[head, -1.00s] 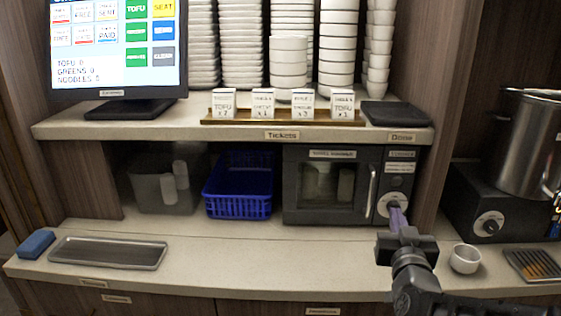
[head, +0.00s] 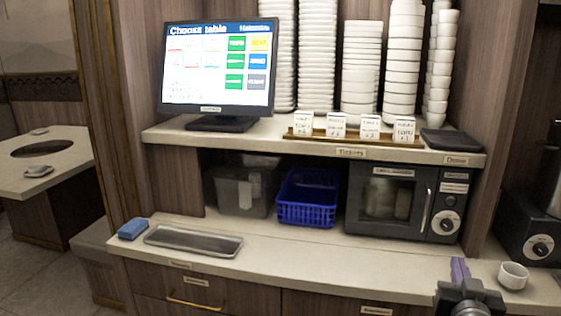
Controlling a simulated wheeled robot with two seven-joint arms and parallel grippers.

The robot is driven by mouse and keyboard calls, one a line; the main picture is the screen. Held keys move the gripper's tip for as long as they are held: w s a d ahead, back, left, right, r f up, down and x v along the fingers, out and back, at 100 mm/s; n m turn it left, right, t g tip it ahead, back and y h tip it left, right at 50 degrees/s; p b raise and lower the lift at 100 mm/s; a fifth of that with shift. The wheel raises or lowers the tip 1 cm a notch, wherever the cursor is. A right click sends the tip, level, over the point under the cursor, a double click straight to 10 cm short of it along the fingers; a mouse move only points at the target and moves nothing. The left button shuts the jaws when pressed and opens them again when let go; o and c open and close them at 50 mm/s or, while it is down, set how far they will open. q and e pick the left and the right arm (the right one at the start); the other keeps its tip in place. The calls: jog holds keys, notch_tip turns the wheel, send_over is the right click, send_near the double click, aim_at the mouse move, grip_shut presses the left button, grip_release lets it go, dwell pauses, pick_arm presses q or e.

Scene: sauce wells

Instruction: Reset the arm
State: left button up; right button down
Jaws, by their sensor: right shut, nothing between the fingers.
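My right gripper (head: 460,271) shows at the bottom right of the head view, with its purple fingers shut and empty. It is at the counter's front, below the dark microwave (head: 387,203) and left of a small white cup (head: 513,275). It appears apart from the microwave's dial (head: 449,222). My left gripper is not in view.
The counter (head: 300,255) holds a grey tray (head: 193,240) and a blue sponge (head: 132,228) at the left. A blue basket (head: 306,212) sits under the shelf. Above stand a screen (head: 219,68), ticket cards (head: 369,126) and stacked white bowls (head: 361,70).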

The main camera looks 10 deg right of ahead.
jog(key=a+f+g+y, duration=0.35)
jog(key=a+f, duration=0.45)
jog(key=f, duration=0.5)
jog(key=a+f+g+y, duration=0.35)
jog(key=a+f, duration=0.35)
jog(key=f, duration=0.7)
jog(key=s+a+f+n+g+y+p, duration=0.1)
jog(key=s+a+f+n+g+y, duration=0.2)
jog(key=s+a+f+g, duration=0.5)
jog(key=s+a+f+y, duration=0.1)
jog(key=s+a+f, duration=1)
jog(key=s+f, duration=0.2)
jog(key=shift+s+a+g+y, duration=0.25)
jog(key=shift+a+g+y, duration=0.05)
jog(key=shift+g+y, duration=0.1)
